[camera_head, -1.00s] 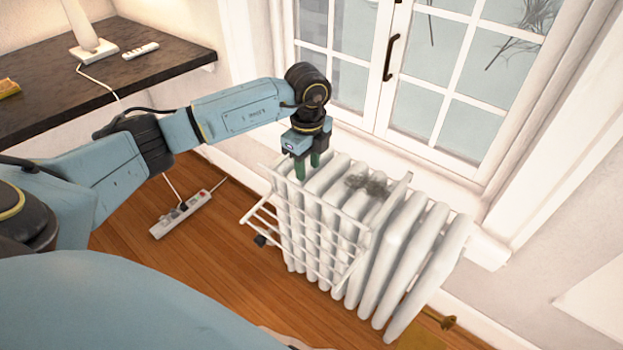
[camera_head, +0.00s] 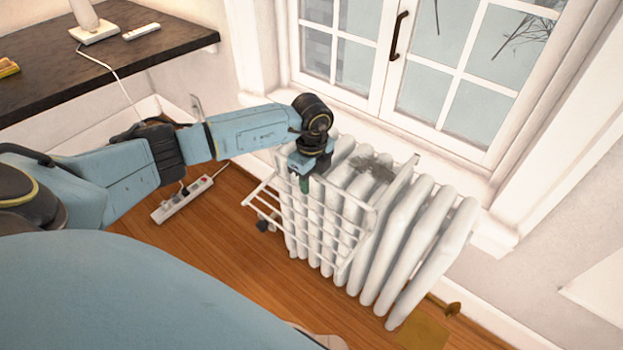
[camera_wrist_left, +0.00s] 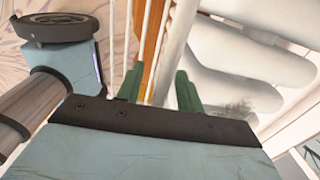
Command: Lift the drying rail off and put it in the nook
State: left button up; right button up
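The drying rail (camera_head: 345,193) is a white wire rack hanging over the front of a white ribbed radiator (camera_head: 432,245). Its left end sticks out, and its right arm reaches over the radiator's top. My left gripper (camera_head: 304,184) points down at the rail's upper left part, with green fingers low among its bars. My right gripper is not in view. I cannot identify the nook for certain.
A dark desk (camera_head: 120,60) stands at the left, with a lamp base (camera_head: 95,32) on it and a cable hanging down. A white power strip (camera_head: 183,202) lies on the wooden floor. A window (camera_head: 440,75) is close behind the radiator. Floor left of the radiator is mostly clear.

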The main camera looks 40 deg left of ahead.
pick_arm(q)
grip_shut()
jog(key=shift+r, duration=0.1)
jog(key=shift+r+p, duration=2.65)
jog(key=shift+r, duration=0.1)
